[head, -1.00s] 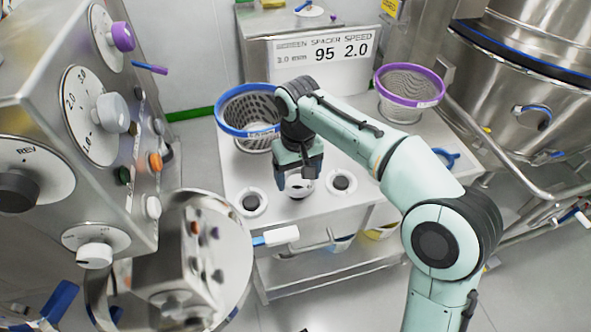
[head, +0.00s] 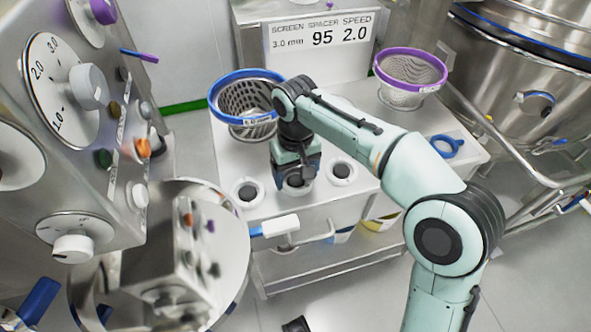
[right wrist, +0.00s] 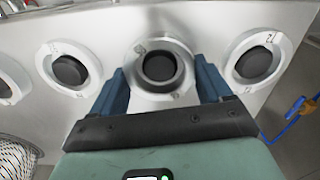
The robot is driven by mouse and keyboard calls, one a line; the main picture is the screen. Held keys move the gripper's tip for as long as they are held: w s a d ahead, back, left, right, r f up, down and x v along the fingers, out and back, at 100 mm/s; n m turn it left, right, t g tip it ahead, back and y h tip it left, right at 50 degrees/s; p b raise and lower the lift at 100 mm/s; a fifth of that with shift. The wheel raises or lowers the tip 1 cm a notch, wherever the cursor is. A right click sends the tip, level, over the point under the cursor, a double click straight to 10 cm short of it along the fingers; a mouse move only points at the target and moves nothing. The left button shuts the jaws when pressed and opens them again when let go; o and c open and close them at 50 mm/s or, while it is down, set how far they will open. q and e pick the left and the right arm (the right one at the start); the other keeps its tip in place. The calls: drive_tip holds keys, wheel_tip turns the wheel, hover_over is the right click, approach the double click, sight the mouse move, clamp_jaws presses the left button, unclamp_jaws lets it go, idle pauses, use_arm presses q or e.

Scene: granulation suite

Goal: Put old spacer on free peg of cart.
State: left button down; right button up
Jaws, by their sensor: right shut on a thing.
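My right gripper (head: 297,181) is low over the cart (head: 222,165), shut on a white ring-shaped spacer (right wrist: 180,97). In the right wrist view its two blue fingers (right wrist: 162,85) press on opposite sides of the ring. A dark peg shows through the ring's hole, so the spacer is over or around that peg; I cannot tell whether it rests on the cart top. Similar white rings around dark centres sit on either side: a left one (right wrist: 47,66) and a right one (right wrist: 240,68). My left gripper is not in view.
A blue-rimmed basket screen (head: 250,100) stands behind the gripper. A purple-rimmed screen (head: 410,88) and a blue ring-shaped tool (head: 446,147) are to the right. A control panel (head: 110,195) crowds the left.

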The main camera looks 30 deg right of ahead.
use_arm(q)
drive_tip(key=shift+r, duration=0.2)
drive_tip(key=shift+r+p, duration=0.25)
drive_tip(key=shift+p, duration=0.1)
use_arm(e)
drive_tip(key=o, duration=1.1)
wheel_tip(320, 180, up, 8)
drive_tip(key=p, duration=0.3)
wheel_tip(320, 180, up, 5)
drive_tip(key=p, duration=0.2)
hover_over(296, 180)
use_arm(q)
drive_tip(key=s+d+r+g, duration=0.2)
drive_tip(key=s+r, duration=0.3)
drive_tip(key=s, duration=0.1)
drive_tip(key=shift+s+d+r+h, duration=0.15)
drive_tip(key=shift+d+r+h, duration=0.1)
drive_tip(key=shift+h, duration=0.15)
use_arm(e)
drive_tip(key=shift+r, duration=0.2)
